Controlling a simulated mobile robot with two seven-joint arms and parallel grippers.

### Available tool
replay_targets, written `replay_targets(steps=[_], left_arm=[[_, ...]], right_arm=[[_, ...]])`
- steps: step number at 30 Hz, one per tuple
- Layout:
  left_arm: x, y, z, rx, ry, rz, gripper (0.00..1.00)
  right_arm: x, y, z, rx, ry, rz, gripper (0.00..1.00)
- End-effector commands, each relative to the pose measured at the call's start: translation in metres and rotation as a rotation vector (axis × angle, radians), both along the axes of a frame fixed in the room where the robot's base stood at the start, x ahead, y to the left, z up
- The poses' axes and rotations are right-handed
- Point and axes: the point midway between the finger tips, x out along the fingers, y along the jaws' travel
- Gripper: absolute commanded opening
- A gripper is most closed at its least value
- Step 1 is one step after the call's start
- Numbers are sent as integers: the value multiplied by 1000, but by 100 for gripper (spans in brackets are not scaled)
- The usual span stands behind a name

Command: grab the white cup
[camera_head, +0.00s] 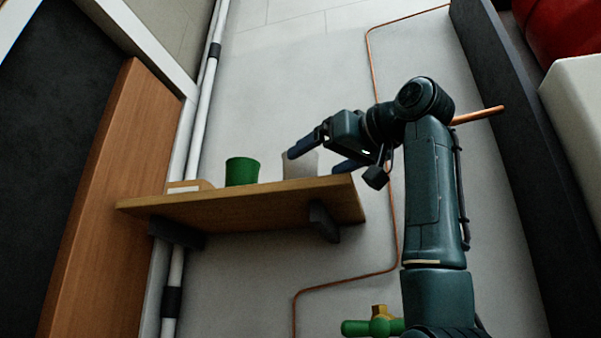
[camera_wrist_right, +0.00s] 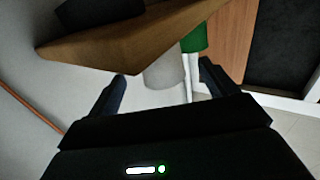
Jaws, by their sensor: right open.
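The white cup (camera_head: 301,168) stands upright on the wooden shelf (camera_head: 250,208), near its right end. My right gripper (camera_head: 312,162) is open at the cup, with one dark blue finger on each side of it in the picture. In the right wrist view, which is upside down, the white cup (camera_wrist_right: 165,73) shows between the two spread fingertips (camera_wrist_right: 162,72). I cannot tell whether the fingers touch it or how deep it sits between them. Part of the cup is hidden behind a finger in the head view. My left gripper is not in view.
A green cup (camera_head: 242,171) stands left of the white cup on the shelf. A pale flat object (camera_head: 190,186) lies further left. A copper pipe (camera_head: 391,215) runs down the wall behind my arm. A green-handled valve (camera_head: 370,327) is below. A wooden panel (camera_head: 95,220) stands at the left.

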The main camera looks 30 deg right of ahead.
Motion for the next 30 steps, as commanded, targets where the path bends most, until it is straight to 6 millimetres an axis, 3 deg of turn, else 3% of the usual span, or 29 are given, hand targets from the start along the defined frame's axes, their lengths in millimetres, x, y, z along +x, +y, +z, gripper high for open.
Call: replay_targets(steps=[9, 17, 30], left_arm=[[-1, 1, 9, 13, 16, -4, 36], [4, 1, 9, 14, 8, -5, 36], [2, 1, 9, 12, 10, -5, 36]], right_arm=[[43, 6, 2, 0, 3, 0, 85], [46, 6, 0, 0, 1, 0, 85], [46, 6, 0, 0, 1, 0, 50]])
